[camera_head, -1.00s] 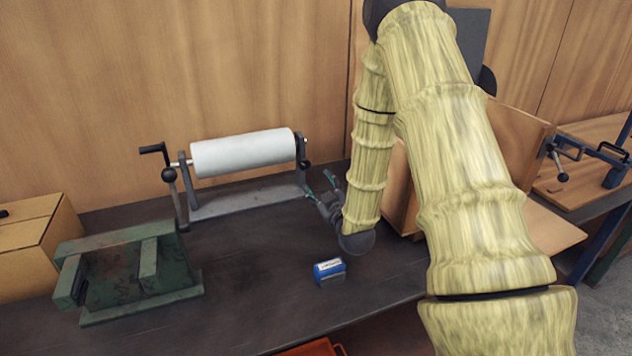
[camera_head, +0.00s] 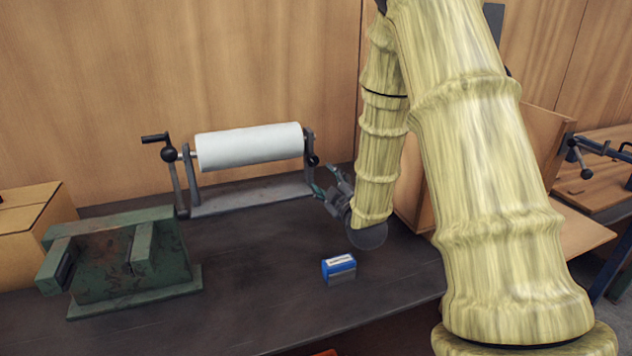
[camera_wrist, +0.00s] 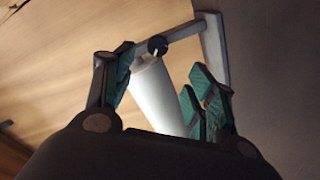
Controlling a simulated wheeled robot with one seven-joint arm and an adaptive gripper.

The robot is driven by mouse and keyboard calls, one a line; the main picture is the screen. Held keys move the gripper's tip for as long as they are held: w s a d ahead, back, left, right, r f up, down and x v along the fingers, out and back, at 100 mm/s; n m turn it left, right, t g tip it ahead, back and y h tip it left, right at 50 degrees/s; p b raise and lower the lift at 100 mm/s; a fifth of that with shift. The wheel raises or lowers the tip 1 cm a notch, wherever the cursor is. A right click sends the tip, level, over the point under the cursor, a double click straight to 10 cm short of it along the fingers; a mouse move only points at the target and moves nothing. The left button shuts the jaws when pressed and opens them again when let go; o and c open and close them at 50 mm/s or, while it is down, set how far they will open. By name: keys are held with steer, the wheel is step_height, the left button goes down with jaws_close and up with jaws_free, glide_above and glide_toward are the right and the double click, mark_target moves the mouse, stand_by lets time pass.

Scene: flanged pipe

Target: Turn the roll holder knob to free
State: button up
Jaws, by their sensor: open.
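The roll holder (camera_head: 240,197) is a grey metal stand on the dark bench, carrying a white roll (camera_head: 250,146). A small black knob (camera_head: 313,160) sits at the right end of the roll. It also shows in the wrist view as a dark round knob (camera_wrist: 157,46) on the frame, with a light mark on its face. My gripper (camera_head: 326,181) is open just below and right of this knob. In the wrist view its teal-padded fingers (camera_wrist: 163,83) are spread, with the knob beyond them and nothing held. I see no contact with the knob.
A black crank (camera_head: 168,153) is at the holder's left end. A green metal fixture (camera_head: 120,262) and a cardboard box (camera_head: 25,232) stand at left. A blue block (camera_head: 339,268) lies in front of my gripper. A wooden box (camera_head: 410,180) is behind my arm.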

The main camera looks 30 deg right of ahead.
mark_target(313, 162)
steer(key=shift+n, duration=0.8)
steer(key=x, duration=0.5)
steer(key=b+x, duration=0.1)
steer(key=x, duration=0.4)
steer(key=shift+w+d+r, duration=0.1)
steer(key=shift+w+d, duration=0.15)
steer(key=shift+d, duration=0.05)
steer(key=shift+c, duration=0.3)
steer(key=shift+a, duration=0.1)
steer(key=c, duration=1)
